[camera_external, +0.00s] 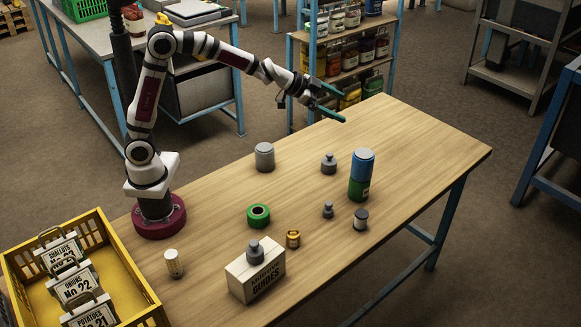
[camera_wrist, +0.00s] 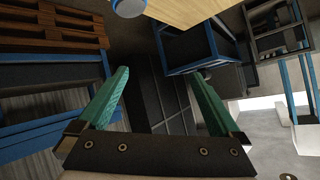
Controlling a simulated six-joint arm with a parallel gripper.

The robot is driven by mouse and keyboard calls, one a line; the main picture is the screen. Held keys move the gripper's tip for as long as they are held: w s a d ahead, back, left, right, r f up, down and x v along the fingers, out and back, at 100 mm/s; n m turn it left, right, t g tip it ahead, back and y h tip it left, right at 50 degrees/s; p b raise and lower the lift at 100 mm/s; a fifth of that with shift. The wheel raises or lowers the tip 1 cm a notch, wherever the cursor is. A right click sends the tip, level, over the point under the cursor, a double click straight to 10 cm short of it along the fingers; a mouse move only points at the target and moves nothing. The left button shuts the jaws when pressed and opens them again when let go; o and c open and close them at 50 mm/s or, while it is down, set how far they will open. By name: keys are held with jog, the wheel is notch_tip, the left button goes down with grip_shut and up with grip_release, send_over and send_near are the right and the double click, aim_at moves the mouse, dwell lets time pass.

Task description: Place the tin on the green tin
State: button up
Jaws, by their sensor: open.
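A blue tin (camera_external: 363,166) with a grey lid stands upright on top of a green tin (camera_external: 359,190), on the right half of the wooden table. The two look lined up, with the blue one directly above the green one. In the wrist view a grey-blue lid with a blue edge (camera_wrist: 128,6), apparently the blue tin's, shows at the top edge. My gripper (camera_external: 337,104) has two teal fingers spread apart with nothing between them. It is raised near the table's far edge, clear of both tins. The wrist view also shows the empty fingers (camera_wrist: 156,75).
A grey canister (camera_external: 264,157), a grey weight (camera_external: 329,164), a smaller weight (camera_external: 328,210), a dark jar (camera_external: 361,220), a green ring (camera_external: 258,216) and a brass piece (camera_external: 293,239) stand around. A pale block (camera_external: 256,279) is in front; a yellow crate (camera_external: 120,268) is front left. The table's right end is clear.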

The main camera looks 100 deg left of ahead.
jog(key=s+r+g+y, duration=0.2)
jog(key=s+y, duration=0.1)
jog(key=s, duration=0.5)
jog(key=s+d+f+m+g+h, duration=0.1)
jog(key=s+d+f+g, duration=0.2)
jog(key=s, duration=0.7)
jog(key=s+d+f+m+g+h, duration=0.1)
jog(key=s+d+f+g, duration=0.2)
jog(key=s+d, duration=0.3)
jog(key=s+d+f+m+g+h, duration=0.2)
jog(key=s+d+f+g, duration=0.1)
jog(key=s, duration=1.3)
jog(key=shift+d+f+g, duration=0.3)
jog(key=shift+d+f, duration=0.55)
jog(key=shift+d, duration=0.4)
